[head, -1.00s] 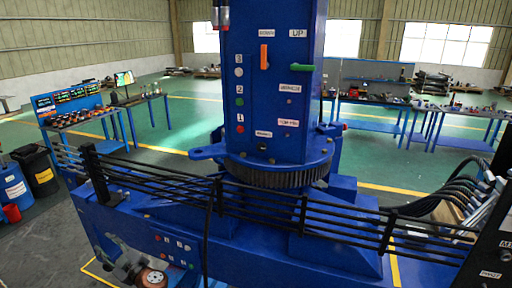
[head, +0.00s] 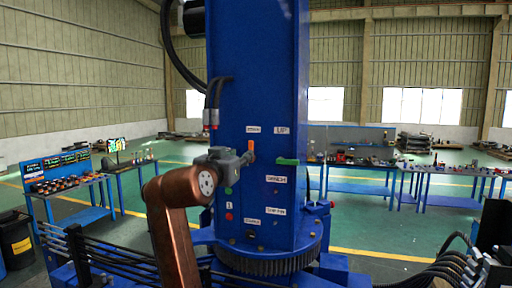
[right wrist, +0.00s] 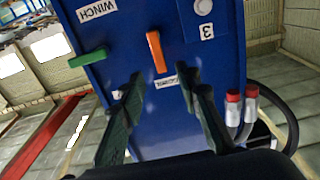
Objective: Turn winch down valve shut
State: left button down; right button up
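The orange lever (head: 251,145) is on the front of the blue column (head: 232,60), under a small label too blurred to read surely. It points about upright. A green lever (head: 288,161) lies level to its right, under a label reading UP. My right gripper (head: 247,157) is at the column's face beside the orange lever and hides part of it. In the right wrist view the picture is turned over; my right gripper's fingers (right wrist: 163,85) are spread with the orange lever (right wrist: 155,52) just beyond the tips, between them. My left gripper is out of view.
Hoses with red ends (head: 210,118) run down the column's left side, close to my right arm. Blue benches stand behind with open green floor between.

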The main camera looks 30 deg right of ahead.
jog(key=p+x, duration=0.3)
jog(key=x, duration=0.5)
jog(key=shift+f, duration=0.25)
jog(key=shift+s, duration=0.1)
grip_shut()
